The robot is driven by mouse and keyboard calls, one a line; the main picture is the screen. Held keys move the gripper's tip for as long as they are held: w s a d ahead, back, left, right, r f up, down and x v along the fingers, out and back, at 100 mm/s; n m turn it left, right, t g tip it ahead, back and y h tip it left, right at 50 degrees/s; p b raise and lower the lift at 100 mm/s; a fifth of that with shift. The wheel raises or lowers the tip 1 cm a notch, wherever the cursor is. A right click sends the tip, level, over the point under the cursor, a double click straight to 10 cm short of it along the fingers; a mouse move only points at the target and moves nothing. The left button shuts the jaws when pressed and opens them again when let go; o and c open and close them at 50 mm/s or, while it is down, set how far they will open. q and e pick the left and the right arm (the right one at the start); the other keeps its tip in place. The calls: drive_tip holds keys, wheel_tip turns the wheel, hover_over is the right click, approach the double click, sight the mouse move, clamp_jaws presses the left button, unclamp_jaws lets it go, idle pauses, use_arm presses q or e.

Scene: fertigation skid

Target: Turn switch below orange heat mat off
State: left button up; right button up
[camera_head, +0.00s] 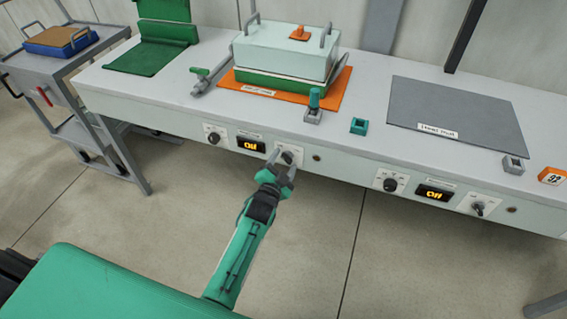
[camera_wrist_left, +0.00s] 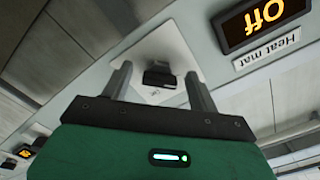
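The orange heat mat (camera_head: 340,95) lies on the bench under a pale green lidded box. On the front panel below it is a dark rotary switch (camera_head: 288,157) on a white plate; the wrist view also shows this switch (camera_wrist_left: 160,76). The display (camera_head: 251,146) beside the switch reads "Off", and the wrist view shows the display (camera_wrist_left: 265,18) with a "Heat mat" label. My left gripper (camera_head: 283,163) is in front of the switch. Its fingers are open, one on each side of the knob, with visible gaps. My right gripper is not in view.
A grey mat (camera_head: 458,112) lies to the right, with a separate display (camera_head: 434,193), dial (camera_head: 390,185) and switch (camera_head: 479,208) below. Another dial (camera_head: 213,138) is left of the near display. Floor before the panel is clear.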

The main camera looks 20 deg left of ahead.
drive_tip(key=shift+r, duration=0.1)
use_arm(q)
drive_tip(key=s, duration=1.3)
drive_tip(key=shift+s+a, duration=0.25)
drive_tip(key=shift+s, duration=0.15)
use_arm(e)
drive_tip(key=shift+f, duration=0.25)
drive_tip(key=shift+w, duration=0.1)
